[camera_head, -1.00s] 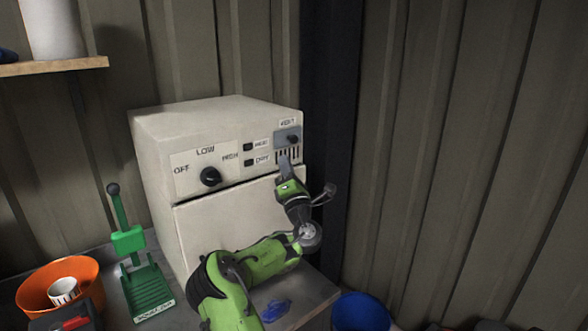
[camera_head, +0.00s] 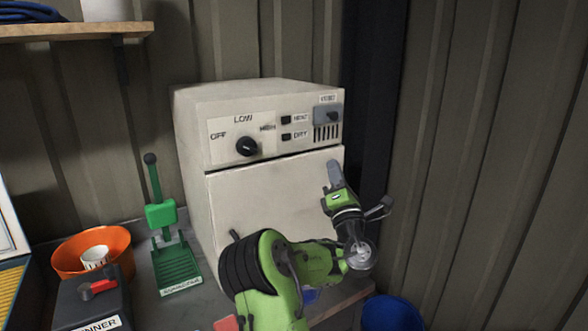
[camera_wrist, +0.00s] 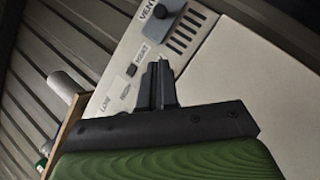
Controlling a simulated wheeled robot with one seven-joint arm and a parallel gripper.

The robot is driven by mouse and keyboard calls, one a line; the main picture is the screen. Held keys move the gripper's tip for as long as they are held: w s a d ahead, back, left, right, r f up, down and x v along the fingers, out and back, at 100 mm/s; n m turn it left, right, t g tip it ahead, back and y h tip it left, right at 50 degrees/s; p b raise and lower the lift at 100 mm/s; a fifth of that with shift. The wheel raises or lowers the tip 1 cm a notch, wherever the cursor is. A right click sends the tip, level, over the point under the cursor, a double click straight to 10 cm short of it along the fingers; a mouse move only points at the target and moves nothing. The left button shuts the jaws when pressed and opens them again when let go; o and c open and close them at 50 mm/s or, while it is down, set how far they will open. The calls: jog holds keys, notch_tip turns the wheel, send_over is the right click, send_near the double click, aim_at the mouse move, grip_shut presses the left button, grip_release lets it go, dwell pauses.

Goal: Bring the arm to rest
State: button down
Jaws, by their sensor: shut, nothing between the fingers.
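My gripper (camera_head: 334,172) is shut and empty, at the end of my green arm. It is raised in front of the right part of the cream cabinet (camera_head: 262,200), below the vent slider (camera_head: 328,116). In the wrist view my shut fingers (camera_wrist: 158,84) point toward the cabinet's control panel (camera_wrist: 165,45), with the vent slots close beyond them. I cannot tell how far the fingertips are from the cabinet face. My forearm hides part of the cabinet's lower front.
A green press (camera_head: 170,255), an orange bowl (camera_head: 68,258) with a white cup (camera_head: 95,257) and a dark box (camera_head: 90,305) stand on the bench to the left. A blue bucket (camera_head: 392,314) is at the lower right. A shelf (camera_head: 70,30) hangs at upper left.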

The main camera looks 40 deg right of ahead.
jog(key=shift+w, duration=0.1)
jog(key=s+d+m+g+h, duration=0.3)
jog(key=s+m+g+h, duration=0.4)
jog(key=m+g, duration=0.85)
jog(key=w+a+f+m+t+y, duration=0.15)
jog(key=a+f+m+y, duration=0.25)
jog(key=a+f+y, duration=0.45)
jog(key=a+f+m+t+y, duration=0.3)
jog(key=a+m+y, duration=0.15)
jog(key=a, duration=0.75)
jog(key=s+a+f+n+g+y, duration=0.1)
jog(key=s+a+n+y, duration=0.1)
jog(key=s+a, duration=0.2)
jog(key=s+a+f+n+g+y, duration=0.1)
jog(key=s+a+n+y, duration=0.1)
jog(key=a, duration=0.8)
jog(key=s+a+f+n+g+y, duration=0.1)
jog(key=s+a+f+n+y, duration=0.1)
jog(key=s+a, duration=0.4)
jog(key=shift+s+a+y, duration=0.35)
jog(key=shift+a+y, duration=0.55)
jog(key=shift+a, duration=0.1)
